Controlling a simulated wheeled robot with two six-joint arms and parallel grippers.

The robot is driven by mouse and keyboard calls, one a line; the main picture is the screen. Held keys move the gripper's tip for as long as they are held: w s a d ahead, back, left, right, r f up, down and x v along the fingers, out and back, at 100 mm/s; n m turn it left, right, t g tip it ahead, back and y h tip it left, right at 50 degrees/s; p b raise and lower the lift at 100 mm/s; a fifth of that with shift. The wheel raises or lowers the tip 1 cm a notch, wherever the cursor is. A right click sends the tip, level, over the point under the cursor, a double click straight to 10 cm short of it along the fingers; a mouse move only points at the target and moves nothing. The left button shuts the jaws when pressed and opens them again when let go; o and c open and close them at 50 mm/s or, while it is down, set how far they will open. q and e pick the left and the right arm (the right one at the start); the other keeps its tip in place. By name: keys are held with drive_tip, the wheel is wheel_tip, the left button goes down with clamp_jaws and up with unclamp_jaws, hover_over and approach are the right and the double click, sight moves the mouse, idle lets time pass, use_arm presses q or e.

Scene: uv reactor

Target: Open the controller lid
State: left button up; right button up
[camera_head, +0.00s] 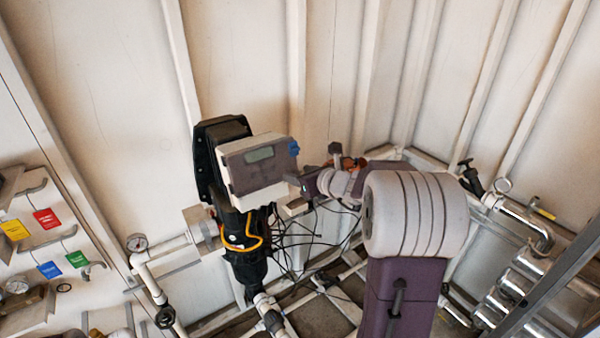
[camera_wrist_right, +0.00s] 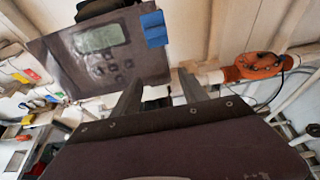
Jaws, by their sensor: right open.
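The controller (camera_head: 236,187) is a pale box on a black mount against the wall. Its grey lid (camera_head: 252,163) carries a small display and appears shut; in the right wrist view the lid (camera_wrist_right: 90,68) shows its screen and buttons. A blue tab (camera_head: 293,147) sits at the lid's upper right corner, and it also shows in the right wrist view (camera_wrist_right: 154,28). My right gripper (camera_head: 292,182) is just right of the controller, below the blue tab. Its two fingers (camera_wrist_right: 160,86) are apart with nothing between them. My left gripper is not in view.
A black reactor body with a yellow band (camera_head: 242,243) stands below the controller, with loose black cables (camera_head: 300,240) beside it. An orange fitting (camera_wrist_right: 262,66) is to the right. Coloured tags (camera_head: 46,218) hang on the left wall.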

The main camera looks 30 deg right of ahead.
drive_tip(key=shift+a, duration=0.1)
drive_tip(key=shift+w, duration=0.2)
drive_tip(key=c, duration=0.5)
clamp_jaws()
idle(0.7)
